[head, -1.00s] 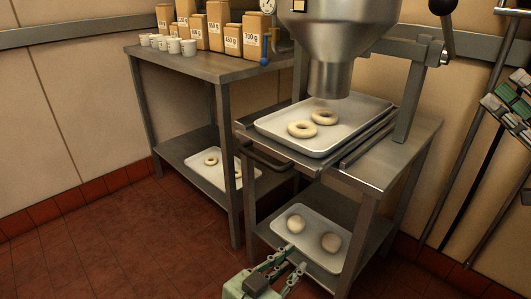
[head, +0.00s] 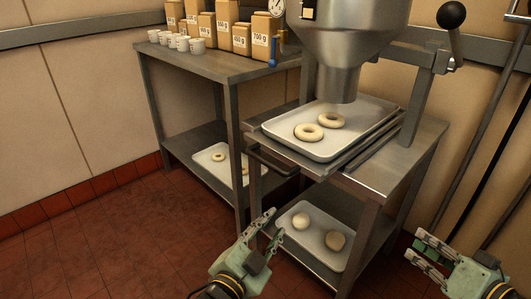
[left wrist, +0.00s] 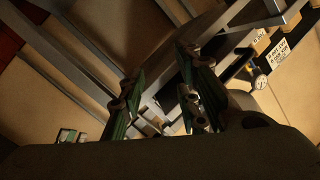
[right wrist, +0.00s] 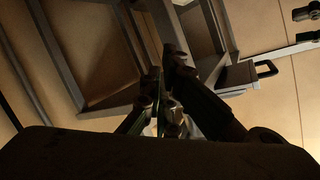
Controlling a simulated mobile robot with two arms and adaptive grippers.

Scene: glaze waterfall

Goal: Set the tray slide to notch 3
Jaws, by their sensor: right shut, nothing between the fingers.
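The upper tray (head: 290,143), holding two pale dough rings (head: 309,132), lies on the slide rails (head: 372,151) under the steel hopper (head: 345,40). A dark bar handle (head: 272,163) sits at the front left of the slide. No notch marks are readable, so I cannot tell its notch. My left gripper (head: 274,222) is open and empty, low in front of the stand and short of the handle. Its parted fingers show in the left wrist view (left wrist: 155,90). My right gripper (head: 414,246) is shut and empty, right of the stand; its fingers show in the right wrist view (right wrist: 163,85).
A lower tray (head: 318,257) with two dough balls is on the stand's shelf. A lever with a black knob (head: 451,15) rises at right. The red floor at left is clear.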

